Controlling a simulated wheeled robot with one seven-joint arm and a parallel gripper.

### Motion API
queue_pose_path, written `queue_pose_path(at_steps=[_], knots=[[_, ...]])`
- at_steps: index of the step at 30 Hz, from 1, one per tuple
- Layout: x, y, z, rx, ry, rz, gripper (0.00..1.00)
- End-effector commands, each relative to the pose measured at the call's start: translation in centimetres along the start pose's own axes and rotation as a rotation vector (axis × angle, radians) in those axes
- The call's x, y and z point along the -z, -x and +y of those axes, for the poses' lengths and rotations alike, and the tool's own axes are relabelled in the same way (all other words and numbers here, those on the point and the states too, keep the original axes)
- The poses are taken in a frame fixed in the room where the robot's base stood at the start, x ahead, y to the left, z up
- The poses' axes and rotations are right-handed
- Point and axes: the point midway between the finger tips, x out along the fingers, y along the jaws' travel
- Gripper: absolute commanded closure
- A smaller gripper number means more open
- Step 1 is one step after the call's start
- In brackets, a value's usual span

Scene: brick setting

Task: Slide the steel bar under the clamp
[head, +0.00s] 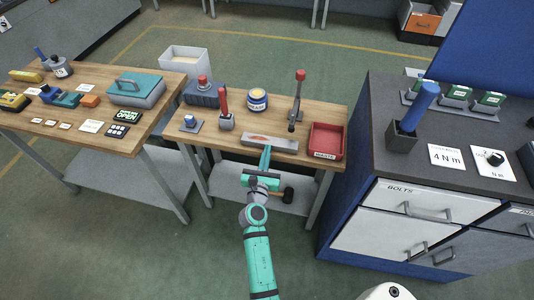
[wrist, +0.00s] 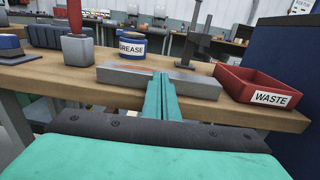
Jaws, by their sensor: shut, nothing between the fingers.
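The steel bar (head: 284,143) lies flat along the front of the middle wooden bench, and it also shows in the wrist view (wrist: 125,76). My gripper (head: 266,152) is shut and empty. Its fingertips are at the bar's near long side and cover its middle in the wrist view (wrist: 160,76); I cannot tell whether they touch it. The clamp (head: 295,112), a dark upright with a red-topped handle, stands behind the bar toward its right end. Its dark base and column show in the wrist view (wrist: 196,45), where its top is cut off.
A red waste tray (head: 343,142) sits right of the bar. A grease tin (head: 257,100) stands behind it, and a red-handled tool in a grey block (head: 226,121) stands to the left. A blue cabinet (head: 340,205) rises close on the right. The bench front edge is just before the bar.

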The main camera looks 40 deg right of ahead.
Motion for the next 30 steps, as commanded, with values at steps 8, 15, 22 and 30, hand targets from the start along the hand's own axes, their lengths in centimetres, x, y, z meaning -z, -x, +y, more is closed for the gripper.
queue_pose_path(at_steps=[8, 15, 22, 30], knots=[[-0.1, -3.5, 0.2, -0.002, 0.0, -0.001, 1.0], [0.0, -4.7, 0.0, 0.0, 0.0, 0.0, 1.0], [0.0, -4.7, -0.3, 0.004, 0.0, 0.0, 1.0], [0.1, -2.8, 0.4, -0.003, 0.001, 0.001, 1.0]])
